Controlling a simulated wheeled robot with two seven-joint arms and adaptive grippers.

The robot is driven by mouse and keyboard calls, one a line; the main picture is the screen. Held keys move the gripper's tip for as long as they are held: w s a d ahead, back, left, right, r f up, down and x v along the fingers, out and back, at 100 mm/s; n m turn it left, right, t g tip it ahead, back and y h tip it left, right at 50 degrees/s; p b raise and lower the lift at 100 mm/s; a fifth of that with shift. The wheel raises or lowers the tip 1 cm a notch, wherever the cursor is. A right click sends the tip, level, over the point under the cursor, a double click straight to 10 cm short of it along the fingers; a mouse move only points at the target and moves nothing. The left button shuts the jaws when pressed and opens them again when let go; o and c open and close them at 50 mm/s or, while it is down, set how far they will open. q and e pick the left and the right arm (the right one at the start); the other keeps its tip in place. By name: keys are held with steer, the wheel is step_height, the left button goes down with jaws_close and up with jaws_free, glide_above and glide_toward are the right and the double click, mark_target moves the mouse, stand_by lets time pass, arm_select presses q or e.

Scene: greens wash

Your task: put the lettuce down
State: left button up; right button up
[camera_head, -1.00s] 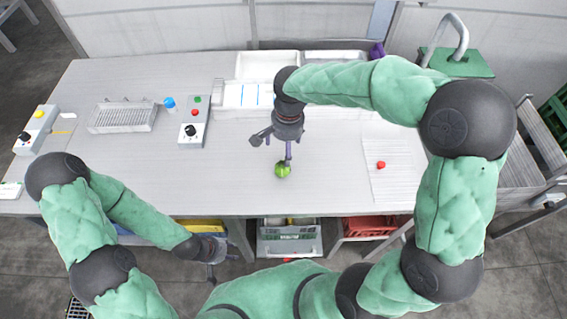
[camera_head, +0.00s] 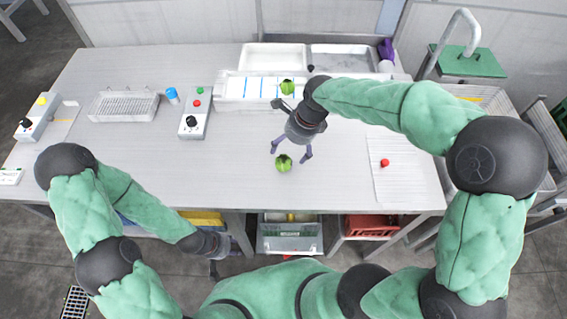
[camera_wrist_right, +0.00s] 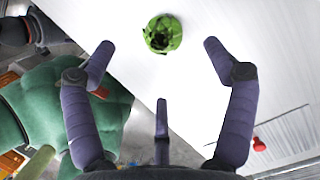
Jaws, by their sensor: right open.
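A green lettuce (camera_head: 284,164) sits on the grey table (camera_head: 230,180) near its front edge, in the middle of the head view. My right gripper (camera_head: 291,152) is over the table just behind it, fingers spread and empty. In the right wrist view the lettuce (camera_wrist_right: 163,34) lies beyond the tips of the open right gripper (camera_wrist_right: 157,52), with no finger seen closed around it. A second lettuce (camera_head: 287,87) is in the white divided tray at the back. My left gripper (camera_head: 215,250) hangs low in front of the table; its fingers are too unclear to read.
The white divided tray (camera_head: 232,88) and a white basin (camera_head: 272,55) stand at the back. A control box (camera_head: 194,118), a blue-topped item (camera_head: 172,95) and a wire rack (camera_head: 124,105) are to the left. A red object (camera_head: 385,163) lies right, on a ridged board. The table left of the lettuce is clear.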

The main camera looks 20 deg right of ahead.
mark_target(285, 158)
steer(key=x, duration=0.3)
steer(key=shift+b, duration=0.35)
steer(key=b+x, duration=0.1)
steer(key=x, duration=0.1)
steer(key=b+x, duration=0.1)
steer(key=x, duration=0.2)
steer(key=shift+d+f, duration=0.15)
steer(key=shift+d, duration=0.05)
steer(key=c, duration=1.4)
